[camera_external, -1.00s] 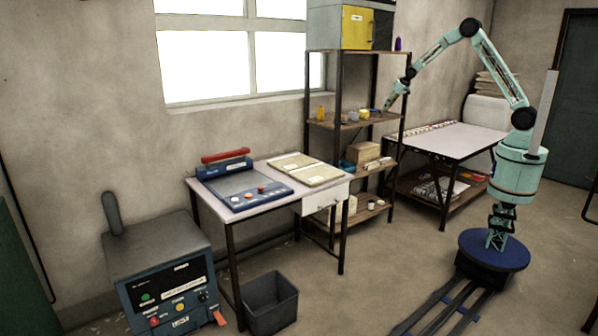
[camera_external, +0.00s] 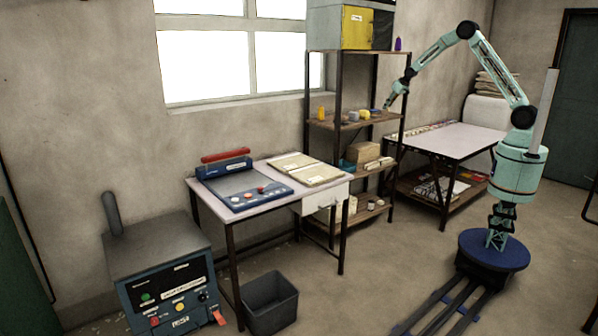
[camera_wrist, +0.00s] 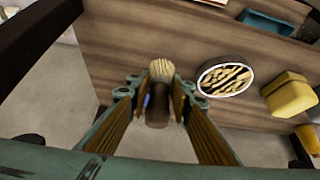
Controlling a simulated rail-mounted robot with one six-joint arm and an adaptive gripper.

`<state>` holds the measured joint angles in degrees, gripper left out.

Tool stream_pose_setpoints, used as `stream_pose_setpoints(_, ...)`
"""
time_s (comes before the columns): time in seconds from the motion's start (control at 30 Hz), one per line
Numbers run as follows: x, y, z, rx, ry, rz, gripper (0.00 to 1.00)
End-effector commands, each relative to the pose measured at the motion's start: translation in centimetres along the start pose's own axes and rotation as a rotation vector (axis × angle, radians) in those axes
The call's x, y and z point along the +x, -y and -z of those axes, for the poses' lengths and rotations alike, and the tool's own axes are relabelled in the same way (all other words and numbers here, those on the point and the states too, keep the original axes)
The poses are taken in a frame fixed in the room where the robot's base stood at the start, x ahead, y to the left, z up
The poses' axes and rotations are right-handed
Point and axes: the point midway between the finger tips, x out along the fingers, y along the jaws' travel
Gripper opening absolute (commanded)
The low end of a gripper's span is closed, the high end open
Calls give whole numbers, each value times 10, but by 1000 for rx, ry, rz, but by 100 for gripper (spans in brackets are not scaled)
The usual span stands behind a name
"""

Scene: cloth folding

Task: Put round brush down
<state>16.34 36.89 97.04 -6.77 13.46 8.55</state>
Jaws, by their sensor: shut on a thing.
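The round brush (camera_wrist: 161,72) has pale tan bristles and a dark brown handle. In the wrist view it is between the two fingers of my gripper (camera_wrist: 157,92), which is shut on it. The bristles point towards the top of the picture, over the brown wooden shelf board (camera_wrist: 120,45). I cannot tell whether the brush touches the board. In the external view my gripper (camera_external: 387,107) is at the right end of the rack's middle shelf (camera_external: 350,124). The brush is too small to make out there.
In the wrist view, an oval tin (camera_wrist: 226,79) with pale pieces lies right of the brush, then a yellow block (camera_wrist: 289,95) and an orange object (camera_wrist: 308,138). A teal bin (camera_wrist: 266,23) shows above. Dark rack posts (camera_external: 404,120) stand close to my gripper.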

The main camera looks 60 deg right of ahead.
Motion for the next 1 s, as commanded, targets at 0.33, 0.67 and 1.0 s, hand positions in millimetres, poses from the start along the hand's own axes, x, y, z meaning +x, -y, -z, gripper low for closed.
stream_pose_setpoints(0.33,28,-1,-17,1,0,0,9)
stream_pose_setpoints(0.67,30,-1,-18,0,0,0,9)
stream_pose_setpoints(1.0,32,-1,-20,0,0,0,32)
